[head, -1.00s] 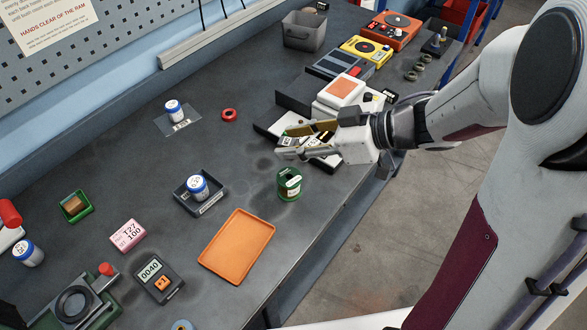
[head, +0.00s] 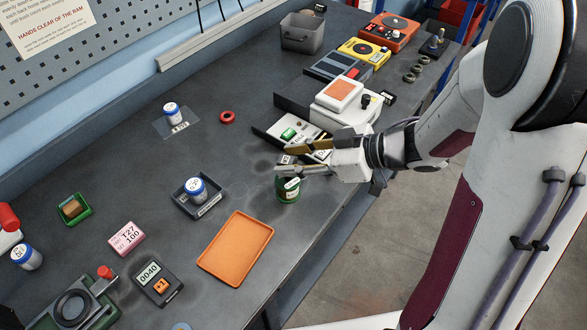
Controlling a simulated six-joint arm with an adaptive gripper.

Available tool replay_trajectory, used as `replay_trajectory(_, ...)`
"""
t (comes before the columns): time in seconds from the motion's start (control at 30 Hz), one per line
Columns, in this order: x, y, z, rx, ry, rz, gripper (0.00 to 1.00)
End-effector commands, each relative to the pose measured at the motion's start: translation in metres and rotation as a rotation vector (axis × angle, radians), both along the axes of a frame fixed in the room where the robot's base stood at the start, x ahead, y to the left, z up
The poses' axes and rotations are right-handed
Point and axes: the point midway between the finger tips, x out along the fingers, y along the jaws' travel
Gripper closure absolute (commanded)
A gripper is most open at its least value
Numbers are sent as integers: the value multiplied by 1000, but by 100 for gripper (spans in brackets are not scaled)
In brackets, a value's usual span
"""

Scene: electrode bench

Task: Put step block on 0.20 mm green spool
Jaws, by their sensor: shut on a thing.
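My gripper (head: 288,160) is shut on a small grey block, the step block (head: 285,160), held between its two fingertips. The green spool (head: 288,190) stands upright on the bench, just below the fingertips in the head view. The lower finger overlaps the spool's top, so most of that top is hidden. I cannot tell whether the block touches the spool or is held above it. The spool's label is too small to read.
An orange tray (head: 236,248) lies to the lower left of the spool. A dark tray (head: 211,209) with a blue-lidded jar (head: 196,190) is to its left. A white machine with an orange top (head: 343,92) stands behind. A red ring (head: 227,117) lies on the bench.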

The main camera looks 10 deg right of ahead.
Motion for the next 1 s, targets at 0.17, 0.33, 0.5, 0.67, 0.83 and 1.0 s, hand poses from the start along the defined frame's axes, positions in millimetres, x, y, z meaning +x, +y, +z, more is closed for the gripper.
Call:
replay_trajectory(0.17, 0, 0, -15, 2, 3, 0, 100)
replay_trajectory(0.33, -1, 0, -29, 2, 2, 1, 100)
replay_trajectory(0.5, 0, 0, -36, 1, 0, 0, 100)
replay_trajectory(0.67, 0, 0, -36, 0, -1, 1, 100)
replay_trajectory(0.83, 0, 0, -36, 0, -1, 0, 100)
replay_trajectory(1.0, 0, 0, -39, -1, 1, 1, 62)
